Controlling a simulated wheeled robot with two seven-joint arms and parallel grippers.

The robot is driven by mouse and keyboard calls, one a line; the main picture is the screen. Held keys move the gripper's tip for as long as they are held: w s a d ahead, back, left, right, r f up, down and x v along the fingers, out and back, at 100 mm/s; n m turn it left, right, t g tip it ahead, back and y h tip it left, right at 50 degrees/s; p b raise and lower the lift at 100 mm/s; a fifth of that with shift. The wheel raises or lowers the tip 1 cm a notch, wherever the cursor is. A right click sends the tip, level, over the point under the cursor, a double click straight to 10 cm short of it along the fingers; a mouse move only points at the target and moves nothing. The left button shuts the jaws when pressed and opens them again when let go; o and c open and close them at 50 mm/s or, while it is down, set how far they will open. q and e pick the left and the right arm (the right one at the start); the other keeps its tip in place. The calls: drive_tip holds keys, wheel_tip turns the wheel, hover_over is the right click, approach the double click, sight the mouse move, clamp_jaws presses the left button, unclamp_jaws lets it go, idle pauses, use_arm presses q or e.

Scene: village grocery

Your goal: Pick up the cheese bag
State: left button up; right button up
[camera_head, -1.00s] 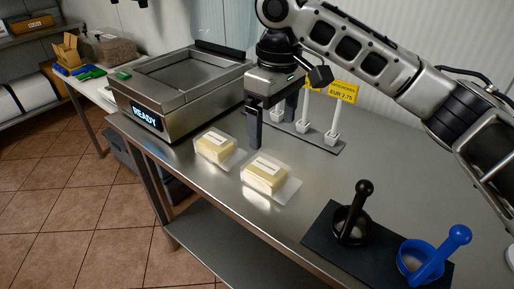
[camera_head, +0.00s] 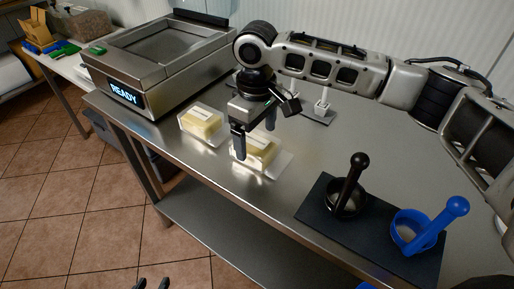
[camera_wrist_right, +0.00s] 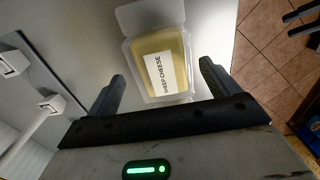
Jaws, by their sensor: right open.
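Two clear bags with pale yellow cheese blocks lie on the steel counter: a left bag (camera_head: 203,122) and a right bag (camera_head: 262,155). My right gripper (camera_head: 256,142) is open above the right bag, pointing down, and partly hides it. In the right wrist view, a cheese bag labelled "SHEEP CHEESE" (camera_wrist_right: 162,65) lies between and beyond the open fingers of this gripper (camera_wrist_right: 162,75). I cannot tell whether the fingers touch it.
A bag sealing machine reading "READY" (camera_head: 150,75) stands at the back left. A stand with white upright parts (camera_head: 322,108) is behind the gripper.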

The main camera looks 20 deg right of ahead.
sight(255, 140)
wheel_tip(255, 140, down, 3)
drive_tip(key=shift+a+f, duration=0.15)
drive_tip(key=c, duration=1.1)
drive_tip(key=shift+c, duration=0.6)
